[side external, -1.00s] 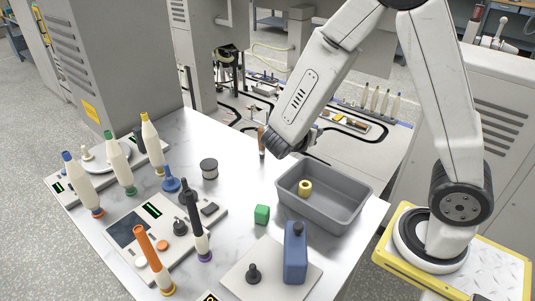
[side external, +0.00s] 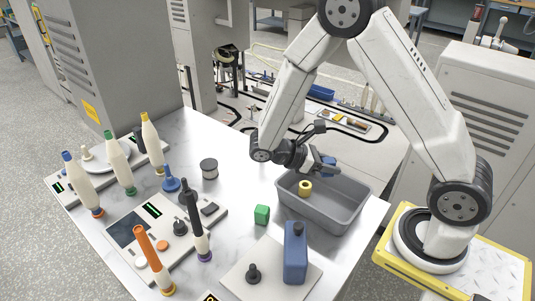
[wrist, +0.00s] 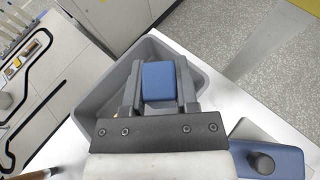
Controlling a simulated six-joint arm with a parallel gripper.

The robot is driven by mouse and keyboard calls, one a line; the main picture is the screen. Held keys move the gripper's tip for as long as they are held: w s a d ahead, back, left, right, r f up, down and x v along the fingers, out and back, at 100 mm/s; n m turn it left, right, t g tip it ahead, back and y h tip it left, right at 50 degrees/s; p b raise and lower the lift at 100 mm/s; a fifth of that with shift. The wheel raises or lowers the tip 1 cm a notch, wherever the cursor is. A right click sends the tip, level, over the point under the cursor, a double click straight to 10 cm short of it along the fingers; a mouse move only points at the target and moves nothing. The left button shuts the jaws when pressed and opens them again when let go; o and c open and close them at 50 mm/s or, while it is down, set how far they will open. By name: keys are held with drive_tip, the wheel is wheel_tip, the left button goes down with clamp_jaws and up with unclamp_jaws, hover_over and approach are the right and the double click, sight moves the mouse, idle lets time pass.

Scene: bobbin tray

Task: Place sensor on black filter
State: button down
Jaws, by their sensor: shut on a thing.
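My gripper (side external: 318,160) is shut on a blue block (wrist: 158,80), probably the sensor, with one dark finger on each side of it. In the side view the block (side external: 329,166) shows small, at the far rim of the grey bin (side external: 335,222). The wrist view shows the bin (wrist: 95,105) behind and around it; the gap between them is unclear. I cannot tell which thing is the black filter.
A blue bottle (side external: 295,255) stands at the plate's right, and a green cube (side external: 262,215) is left of the bin. Several tapered bobbins, one orange (side external: 152,258), stand around a control panel (side external: 128,236) on the left.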

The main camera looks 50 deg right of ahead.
drive_tip(key=w+a+f+m+t+y, duration=0.1)
drive_tip(key=w+a+m+y, duration=0.2)
drive_tip(key=a+m+y, duration=0.5)
drive_tip(key=w+a+f+m+y, duration=0.1)
drive_tip(key=w+a+m+y, duration=0.3)
drive_tip(key=m+y, duration=0.75)
drive_tip(key=w+d+r+m+t, duration=0.3)
drive_tip(key=w+r+m+t, duration=0.1)
drive_tip(key=w+m+t, duration=0.45)
drive_tip(key=w+d+r+m+t, duration=0.2)
drive_tip(key=w+r+m+t, duration=0.1)
drive_tip(key=w+m+t, duration=0.6)
drive_tip(key=shift+n+t+h, duration=0.25)
drive_tip(key=shift+n+t, duration=0.1)
drive_tip(key=shift+n, duration=0.25)
drive_tip(key=f, duration=0.2)
drive_tip(key=w+f, duration=0.1)
drive_tip(key=f, duration=0.1)
drive_tip(key=shift+f, duration=0.4)
